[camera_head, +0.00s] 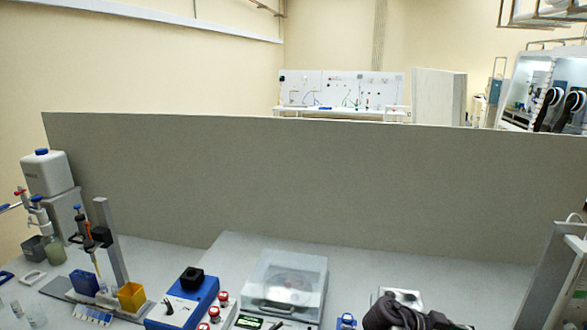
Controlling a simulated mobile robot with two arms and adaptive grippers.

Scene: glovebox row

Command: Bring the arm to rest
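A dark, rounded shape (402,314) at the bottom edge, right of centre, looks like part of my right arm or gripper. It is cut off by the frame, and no fingertips can be made out, so its opening is hidden. It covers part of a small white-and-grey device (403,296) on the bench. I see nothing that I can tell is held. My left gripper does not show in the view.
A grey panel (320,185) closes off the bench (440,275) at the back. A clear-lidded device (285,283), a blue device (185,302) and a pipette stand (111,245) occupy the middle and left. A grey upright (547,275) stands right; bench before it is clear.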

